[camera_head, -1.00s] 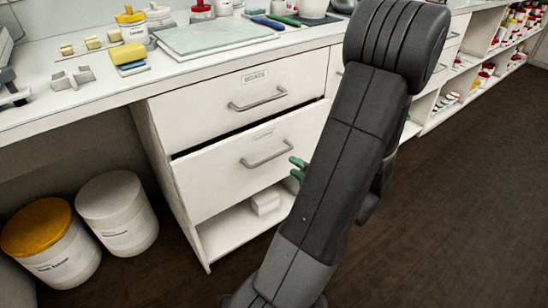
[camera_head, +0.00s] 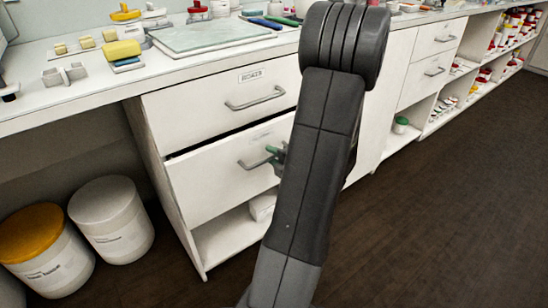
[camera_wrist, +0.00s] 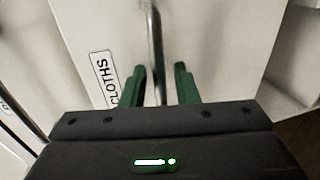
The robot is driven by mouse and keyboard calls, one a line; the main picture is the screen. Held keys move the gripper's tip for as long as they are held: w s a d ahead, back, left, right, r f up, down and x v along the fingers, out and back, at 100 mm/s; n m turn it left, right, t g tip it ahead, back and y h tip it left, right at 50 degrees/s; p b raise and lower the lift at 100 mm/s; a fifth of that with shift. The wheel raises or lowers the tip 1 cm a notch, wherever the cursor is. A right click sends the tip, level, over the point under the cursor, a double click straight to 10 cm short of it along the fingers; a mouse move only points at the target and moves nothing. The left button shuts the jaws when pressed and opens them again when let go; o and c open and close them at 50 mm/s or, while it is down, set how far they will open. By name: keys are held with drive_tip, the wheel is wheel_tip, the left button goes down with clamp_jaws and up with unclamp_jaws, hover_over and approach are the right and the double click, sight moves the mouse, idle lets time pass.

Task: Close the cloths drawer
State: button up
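The cloths drawer (camera_head: 213,184) is the lower white drawer of the bench unit. It stands partly pulled out, with a dark gap above its front. Its label (camera_wrist: 105,80) reads CLOTHS in the wrist view. Its metal bar handle (camera_head: 251,163) also shows in the wrist view (camera_wrist: 155,45). My gripper (camera_wrist: 163,82) has two green fingers, spread apart on either side of the handle, with visible space between them. In the head view the green fingers (camera_head: 277,153) are at the handle's right end, and my arm hides the drawer's right part.
Another drawer (camera_head: 205,112) above looks shut. An open shelf (camera_head: 228,240) lies below. A white bin (camera_head: 112,220) and a yellow-lidded bin (camera_head: 45,255) stand at left. Moulds and a board (camera_head: 210,35) lie on the counter (camera_head: 75,105). The dark floor (camera_head: 440,190) at right is clear.

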clamp_jaws()
drive_tip(key=p+x, duration=0.1)
drive_tip(key=x, duration=0.2)
drive_tip(key=shift+w+a+r+p, duration=0.2)
drive_tip(key=shift+w+r+p, duration=0.15)
drive_tip(key=shift+p, duration=0.05)
unclamp_jaws()
drive_tip(key=shift+w+a, duration=0.1)
drive_tip(key=shift+a, duration=0.05)
